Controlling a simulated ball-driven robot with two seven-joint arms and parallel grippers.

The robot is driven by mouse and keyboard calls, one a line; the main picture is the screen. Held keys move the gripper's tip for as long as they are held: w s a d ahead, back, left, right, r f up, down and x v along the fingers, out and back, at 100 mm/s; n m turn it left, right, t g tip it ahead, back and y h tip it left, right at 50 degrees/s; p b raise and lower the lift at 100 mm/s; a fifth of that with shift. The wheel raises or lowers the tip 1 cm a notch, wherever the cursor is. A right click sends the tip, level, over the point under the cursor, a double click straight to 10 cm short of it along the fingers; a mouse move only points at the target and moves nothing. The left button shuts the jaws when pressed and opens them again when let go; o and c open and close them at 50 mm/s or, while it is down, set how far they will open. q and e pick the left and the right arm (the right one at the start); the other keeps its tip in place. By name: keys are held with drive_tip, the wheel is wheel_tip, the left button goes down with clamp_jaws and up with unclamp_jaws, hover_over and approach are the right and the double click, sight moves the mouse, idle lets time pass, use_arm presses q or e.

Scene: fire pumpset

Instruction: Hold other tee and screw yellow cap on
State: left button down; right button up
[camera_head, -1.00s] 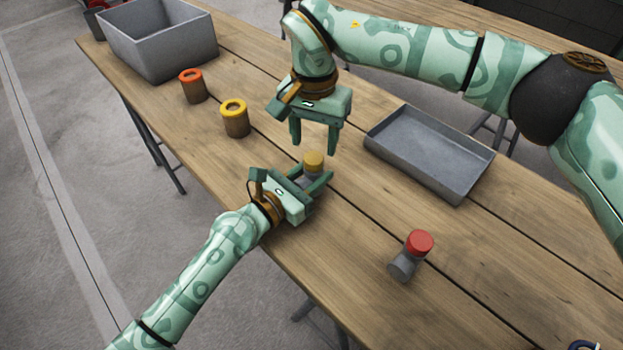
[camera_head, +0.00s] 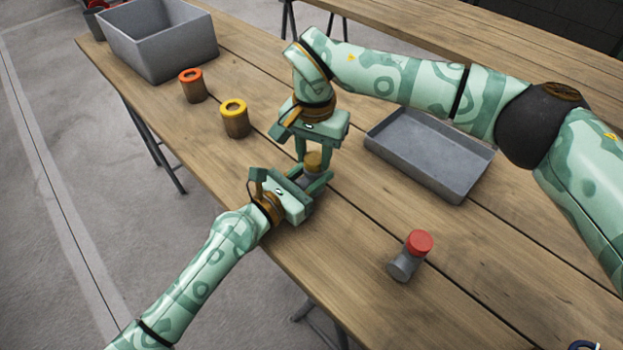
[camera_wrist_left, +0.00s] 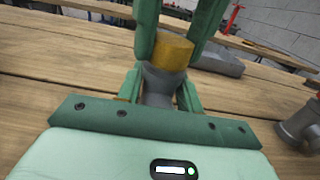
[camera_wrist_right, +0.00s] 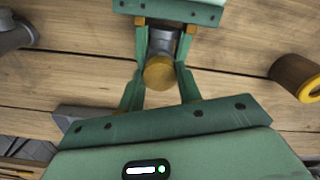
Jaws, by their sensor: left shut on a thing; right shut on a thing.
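A yellow cap (camera_head: 313,161) sits on top of a grey tee (camera_head: 308,181) near the front edge of the wooden table. My left gripper (camera_head: 318,183) comes in low from the side and is shut on the tee, with its fingers on either side of it in the left wrist view (camera_wrist_left: 160,92). My right gripper (camera_head: 313,158) points down from above and is shut on the yellow cap, which shows between its fingers in the right wrist view (camera_wrist_right: 158,73). The fingers partly hide cap and tee. Whether the cap is threaded on cannot be told.
A second grey tee (camera_head: 403,264) with a red cap (camera_head: 419,243) stands to the right. A shallow grey tray (camera_head: 430,155) lies behind it. Yellow-rimmed (camera_head: 236,120) and orange-rimmed (camera_head: 193,86) cylinders and a grey bin (camera_head: 160,45) stand at the left.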

drive_tip(key=m, duration=0.3)
drive_tip(key=shift+m, duration=0.4)
drive_tip(key=m, duration=2.4)
drive_tip(key=shift+m, duration=0.4)
drive_tip(key=m, duration=0.6)
drive_tip(key=shift+m, duration=0.3)
drive_tip(key=m, duration=0.6)
drive_tip(key=shift+f, duration=0.1)
drive_tip(key=m, duration=0.5)
drive_tip(key=o, duration=1.1)
